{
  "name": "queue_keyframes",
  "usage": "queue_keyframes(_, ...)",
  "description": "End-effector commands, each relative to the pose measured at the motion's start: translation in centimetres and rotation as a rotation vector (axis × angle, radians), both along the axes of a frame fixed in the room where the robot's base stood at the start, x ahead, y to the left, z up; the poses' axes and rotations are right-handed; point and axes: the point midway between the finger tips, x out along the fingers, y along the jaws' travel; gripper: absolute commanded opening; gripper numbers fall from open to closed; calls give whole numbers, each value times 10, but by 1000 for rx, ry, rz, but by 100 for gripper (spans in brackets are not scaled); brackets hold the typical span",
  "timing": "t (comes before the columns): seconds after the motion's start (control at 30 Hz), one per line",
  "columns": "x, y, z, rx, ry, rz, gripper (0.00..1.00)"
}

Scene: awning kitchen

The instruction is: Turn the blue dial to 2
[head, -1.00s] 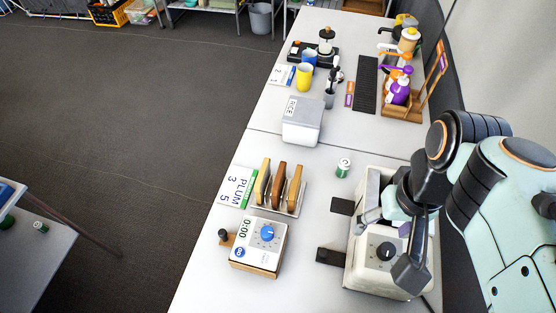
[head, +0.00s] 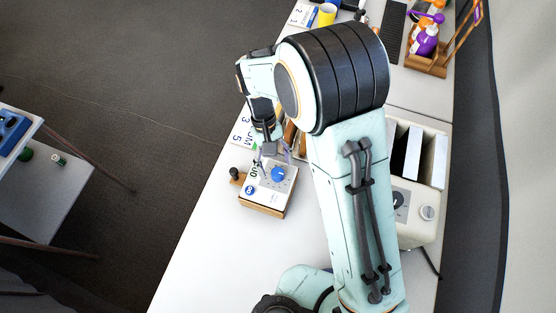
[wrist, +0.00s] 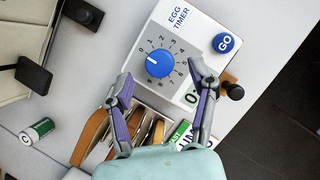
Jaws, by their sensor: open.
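The blue dial (wrist: 160,63) sits on the white face of the egg timer (wrist: 187,30), inside a ring of printed numbers. Its white mark appears to point toward the 0 side. In the head view the blue dial (head: 278,174) shows on top of the timer (head: 265,197), which stands on the white table. My gripper (wrist: 159,71) is open and empty, its fingers spread to either side of the dial in the wrist view. I cannot tell how high the fingertips are above the face. In the head view my gripper (head: 272,152) is over the timer's far part.
A blue GO button (wrist: 223,42) is on the timer, near one finger. A dark knob (wrist: 235,91) juts from its side. The table's near left is clear.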

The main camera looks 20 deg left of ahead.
Motion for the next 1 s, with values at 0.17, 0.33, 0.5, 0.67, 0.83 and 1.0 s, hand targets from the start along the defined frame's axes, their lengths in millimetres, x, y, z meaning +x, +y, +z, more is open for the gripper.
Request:
queue_keyframes(0.17,-6,-6,-19,-1,2,-1,58)
queue_keyframes(0.33,-6,-7,-22,0,0,-1,58)
queue_keyframes(0.5,-6,-7,-22,0,-1,-2,45)
queue_keyframes(0.67,-6,-7,-22,0,-1,-2,0)
queue_keyframes(0.83,-6,-7,-22,1,-1,-3,0)
queue_keyframes(1.0,-6,-7,-22,0,0,-27,0)
